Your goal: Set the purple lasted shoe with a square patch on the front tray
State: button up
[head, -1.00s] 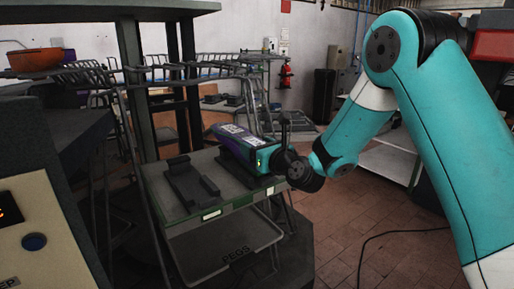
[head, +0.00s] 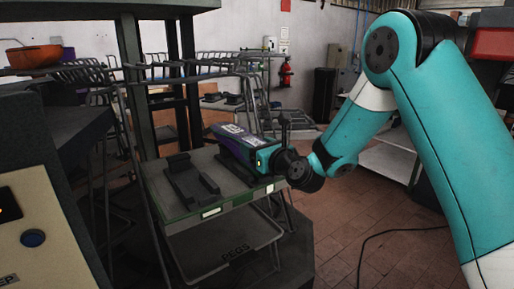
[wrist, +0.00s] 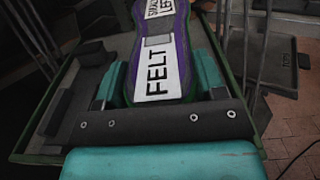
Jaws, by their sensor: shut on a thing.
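The purple shoe (head: 231,137) lies over the right side of a grey, green-edged tray (head: 215,206), sole up or down unclear. In the wrist view the shoe (wrist: 188,58) carries white labels, one reading FELT, and a small grey square patch (wrist: 158,41). My gripper (wrist: 160,82) is shut on its near end, one teal finger on each side. In the head view my gripper (head: 264,156) reaches in from the right. A dark holder (head: 236,171) shows under the shoe; I cannot tell whether they touch.
A second dark holder (head: 190,181) on the tray's left is empty. A lower tray marked PEGS (head: 235,250) sits beneath. Wire racks (head: 100,75) stand behind left, and a control panel (head: 35,220) is at the near left. Brick floor (head: 365,210) is open to the right.

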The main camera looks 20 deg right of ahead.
jog(key=shift+f, duration=0.2)
jog(key=o, duration=1.5)
jog(key=shift+o, duration=0.2)
jog(key=shift+f, duration=0.2)
jog(key=shift+s+b, duration=0.15)
jog(key=shift+b, duration=0.2)
jog(key=shift+s+d+f+b, duration=0.1)
jog(key=shift+s+d+b, duration=0.1)
jog(key=shift+s+b, duration=0.2)
jog(key=b+v, duration=1.4)
jog(key=v, duration=0.2)
jog(key=shift+s+r, duration=0.2)
jog(key=shift+r, duration=0.1)
